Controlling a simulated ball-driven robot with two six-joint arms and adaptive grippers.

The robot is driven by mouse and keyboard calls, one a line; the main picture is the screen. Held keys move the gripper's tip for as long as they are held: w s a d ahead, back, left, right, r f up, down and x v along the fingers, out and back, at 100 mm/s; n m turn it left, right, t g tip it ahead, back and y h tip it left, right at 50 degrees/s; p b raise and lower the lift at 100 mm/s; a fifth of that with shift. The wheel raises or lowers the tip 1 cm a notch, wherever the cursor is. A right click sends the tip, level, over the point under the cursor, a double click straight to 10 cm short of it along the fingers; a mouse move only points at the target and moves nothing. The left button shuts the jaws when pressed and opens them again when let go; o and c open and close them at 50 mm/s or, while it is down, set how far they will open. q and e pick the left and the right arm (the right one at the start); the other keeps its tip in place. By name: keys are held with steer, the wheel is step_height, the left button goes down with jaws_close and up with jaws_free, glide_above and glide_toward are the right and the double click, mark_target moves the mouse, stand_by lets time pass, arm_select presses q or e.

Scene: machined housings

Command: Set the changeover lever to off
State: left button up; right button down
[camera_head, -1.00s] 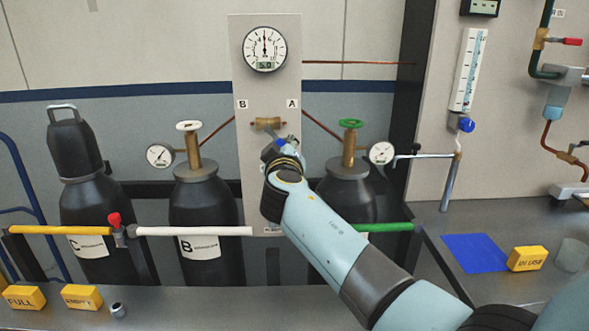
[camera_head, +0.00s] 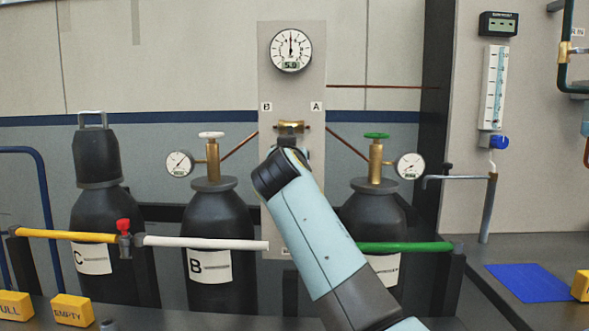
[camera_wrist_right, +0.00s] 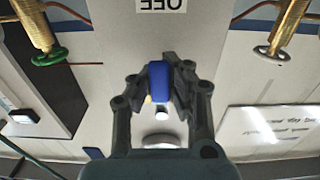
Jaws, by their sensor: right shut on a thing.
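The changeover valve (camera_head: 291,127) is a brass body on the pale panel (camera_head: 272,85) between the labels B and A. Its lever has a blue grip (camera_wrist_right: 159,72), seen in the right wrist view. My right gripper (camera_wrist_right: 166,78) has its two dark fingers on either side of the blue grip and is shut on it. In the head view my right arm comes up from below and hides the lever and most of the gripper. An upside-down OFF label (camera_wrist_right: 161,5) shows at the top edge of the wrist view. My left gripper is not in view.
Black cylinders stand on both sides of the panel, with a white handwheel (camera_head: 211,135) left and a green handwheel (camera_head: 376,135) right. A white bar (camera_head: 205,243) and a green bar (camera_head: 405,247) run in front. A round gauge (camera_head: 291,49) sits above the valve.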

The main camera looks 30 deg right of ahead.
steer(key=shift+a+f, duration=0.2)
steer(key=shift+f, duration=0.3)
steer(key=c, duration=1.2)
jaws_free()
steer(key=shift+s+r, duration=0.15)
steer(key=shift+r, duration=0.2)
steer(key=shift+r, duration=0.15)
